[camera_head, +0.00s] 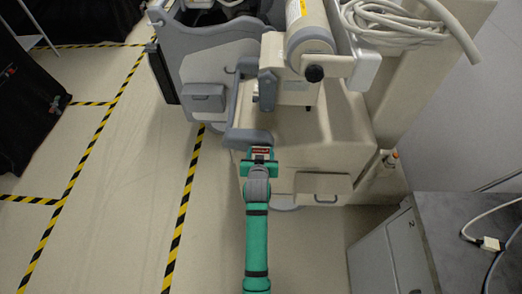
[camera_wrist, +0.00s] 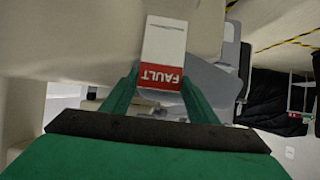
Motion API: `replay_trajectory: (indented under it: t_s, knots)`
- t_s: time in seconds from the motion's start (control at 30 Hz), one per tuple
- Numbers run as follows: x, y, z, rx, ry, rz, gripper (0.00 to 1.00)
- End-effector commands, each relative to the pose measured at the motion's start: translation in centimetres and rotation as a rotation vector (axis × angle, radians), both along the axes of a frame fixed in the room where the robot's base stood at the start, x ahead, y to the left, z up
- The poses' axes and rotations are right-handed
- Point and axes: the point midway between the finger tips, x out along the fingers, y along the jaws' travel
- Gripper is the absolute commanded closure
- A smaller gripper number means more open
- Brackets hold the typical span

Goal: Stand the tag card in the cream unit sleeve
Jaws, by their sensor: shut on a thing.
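The tag card (camera_wrist: 164,42) is white with a red band reading FAULT, upside down in the wrist view. My gripper (camera_wrist: 159,84) is shut on the card's red end, one green finger at each side, and the white part sticks out beyond the fingertips. In the head view the card (camera_head: 261,151) shows as a small red and white patch at my gripper (camera_head: 260,160). The gripper is in front of the cream unit (camera_head: 345,130), near its grey arm-like part (camera_head: 250,138). I cannot make out the sleeve; whether the card touches the unit is unclear.
Coiled pale hose (camera_head: 395,25) lies on top of the unit. Dark covered carts (camera_head: 35,110) stand at the left. Floor with yellow-black tape (camera_head: 185,205) is clear left of my arm.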

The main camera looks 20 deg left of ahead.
Motion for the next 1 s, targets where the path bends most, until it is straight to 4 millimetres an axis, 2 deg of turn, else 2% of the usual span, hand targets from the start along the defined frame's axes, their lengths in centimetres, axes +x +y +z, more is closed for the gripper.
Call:
replay_trajectory:
  t_s: [0.7,1.0]
  knots:
    - [0.0,-0.1,-4.9,-0.001,0.001,-0.001,0.79]
    - [0.0,0.0,-6.2,0.000,0.000,-0.001,0.79]
